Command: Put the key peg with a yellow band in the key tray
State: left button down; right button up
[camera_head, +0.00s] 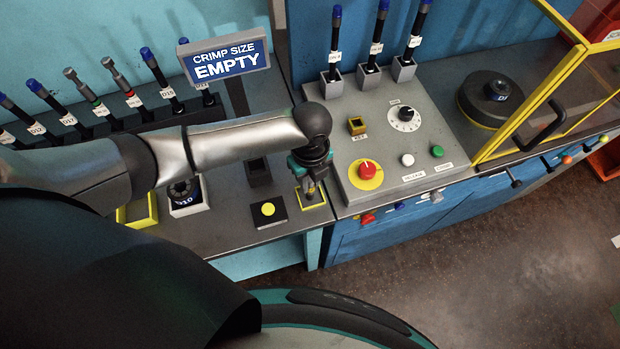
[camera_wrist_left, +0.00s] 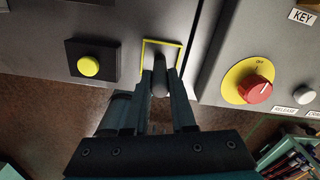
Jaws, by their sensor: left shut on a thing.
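My left gripper (camera_head: 309,188) points down over the front edge of the bench, shut on a small peg. In the left wrist view the peg (camera_wrist_left: 159,78) is a grey rounded rod between the fingertips (camera_wrist_left: 160,92); I cannot make out its yellow band there. The yellow-edged square that looks like the key tray (camera_head: 322,204) lies right below the gripper. It also shows in the left wrist view (camera_wrist_left: 178,45), with the peg's end over or in it. I cannot tell if the peg touches the tray. My right gripper is not in view.
A black box with a yellow button (camera_head: 268,209) sits just left of the tray. The grey console (camera_head: 415,170) with a red knob (camera_head: 367,168) and a KEY socket (camera_head: 356,125) stands close on the right. Several hoses in holders and a CRIMP SIZE EMPTY sign (camera_head: 225,62) stand behind.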

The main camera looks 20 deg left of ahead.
pick_arm(q)
jog(key=shift+f, duration=0.2)
jog(key=c, duration=0.7)
grip_release()
jog(key=shift+c, duration=0.2)
notch_tip(320, 180, up, 12)
jog(key=p, duration=0.1)
jog(key=shift+r, duration=0.25)
